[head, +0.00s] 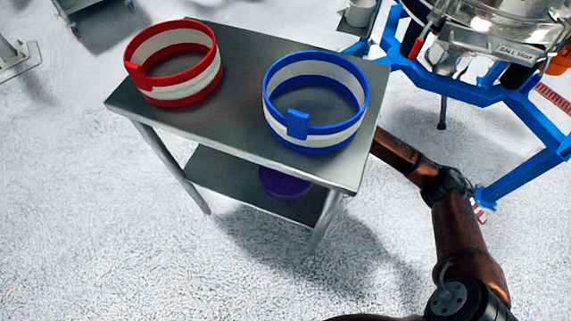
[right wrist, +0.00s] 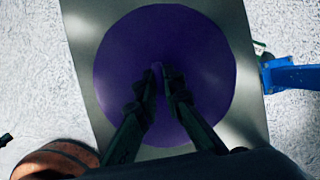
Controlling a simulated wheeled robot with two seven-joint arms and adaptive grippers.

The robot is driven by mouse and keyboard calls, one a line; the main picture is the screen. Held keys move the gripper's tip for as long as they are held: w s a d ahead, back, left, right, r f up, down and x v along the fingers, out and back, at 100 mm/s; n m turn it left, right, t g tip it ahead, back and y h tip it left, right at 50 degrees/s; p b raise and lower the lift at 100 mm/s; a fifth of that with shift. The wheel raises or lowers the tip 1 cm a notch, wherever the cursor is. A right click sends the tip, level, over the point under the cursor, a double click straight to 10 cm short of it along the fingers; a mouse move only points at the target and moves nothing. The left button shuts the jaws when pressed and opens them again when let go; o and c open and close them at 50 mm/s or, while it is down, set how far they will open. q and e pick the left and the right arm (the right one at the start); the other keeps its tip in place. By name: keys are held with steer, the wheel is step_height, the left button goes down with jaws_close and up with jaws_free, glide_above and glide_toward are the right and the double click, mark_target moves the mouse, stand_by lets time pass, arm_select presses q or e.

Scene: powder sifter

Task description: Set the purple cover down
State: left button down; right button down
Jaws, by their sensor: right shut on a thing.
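The purple cover (head: 285,183) shows under the table's top, at the lower shelf (head: 225,170), partly hidden by the top's front edge. In the right wrist view the round purple cover (right wrist: 115,75) lies flat over the grey shelf (right wrist: 85,25). My right gripper (right wrist: 160,88) is shut on a small knob at the cover's middle. Whether the cover touches the shelf or hangs just above it I cannot tell. In the head view my right arm reaches in behind the table's right side, and its gripper is hidden there. My left gripper is not in view.
A red-and-white ring (head: 175,85) and a blue-and-white ring (head: 315,143) stand on the metal table's top (head: 235,70). A blue frame (head: 455,90) carrying a steel machine (head: 500,25) stands close on the right. The floor in front is clear.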

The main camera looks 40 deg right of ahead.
steer(key=shift+r, duration=0.1)
steer(key=c, duration=2)
jaws_free()
steer(key=shift+c, duration=0.2)
